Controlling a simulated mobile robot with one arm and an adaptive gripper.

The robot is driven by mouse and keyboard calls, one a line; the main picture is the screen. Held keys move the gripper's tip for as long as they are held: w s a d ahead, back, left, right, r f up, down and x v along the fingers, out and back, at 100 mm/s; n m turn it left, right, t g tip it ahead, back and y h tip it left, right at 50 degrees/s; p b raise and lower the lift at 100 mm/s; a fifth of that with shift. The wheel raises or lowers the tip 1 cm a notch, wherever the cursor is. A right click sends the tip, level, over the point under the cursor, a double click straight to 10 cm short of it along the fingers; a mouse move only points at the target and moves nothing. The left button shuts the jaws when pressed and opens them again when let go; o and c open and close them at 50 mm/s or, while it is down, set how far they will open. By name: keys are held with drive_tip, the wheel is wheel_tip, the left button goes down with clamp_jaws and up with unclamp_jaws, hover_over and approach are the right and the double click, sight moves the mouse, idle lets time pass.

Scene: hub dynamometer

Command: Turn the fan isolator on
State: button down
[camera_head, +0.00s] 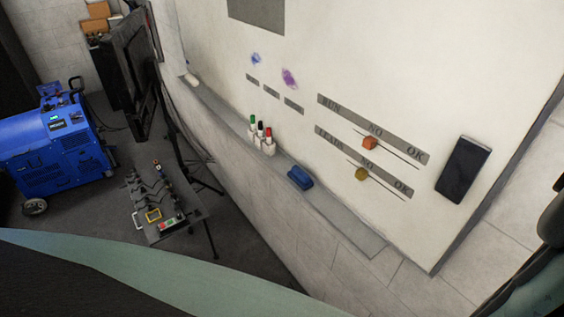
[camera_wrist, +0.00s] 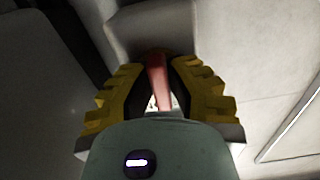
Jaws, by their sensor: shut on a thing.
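In the wrist view, my gripper (camera_wrist: 158,88) has its two yellow ridged fingers on either side of a narrow red handle (camera_wrist: 157,70), shut on it. The handle stands out from a grey housing (camera_wrist: 150,28), which looks like the fan isolator. The handle's far end is in shadow and its near end is partly hidden between the fingers. I cannot tell the switch position or read any marking. My gripper and the isolator do not show in the head view.
The head view shows a whiteboard (camera_head: 380,80) with a ledge holding markers (camera_head: 262,138) and a blue eraser (camera_head: 299,178). A blue machine (camera_head: 50,150) stands at the left, with a small table of tools (camera_head: 165,205) beside it. Dark floor lies between them.

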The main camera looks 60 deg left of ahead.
drive_tip(key=m, duration=0.4)
drive_tip(key=shift+f+m, duration=0.1)
drive_tip(key=shift+m, duration=0.2)
drive_tip(key=shift+m+b, duration=0.3)
drive_tip(key=shift+m, duration=1.4)
drive_tip(key=c, duration=0.9)
unclamp_jaws()
drive_tip(key=shift+c, duration=0.2)
drive_tip(key=s, duration=0.7)
drive_tip(key=shift+s+d, duration=0.15)
drive_tip(key=shift+s, duration=0.1)
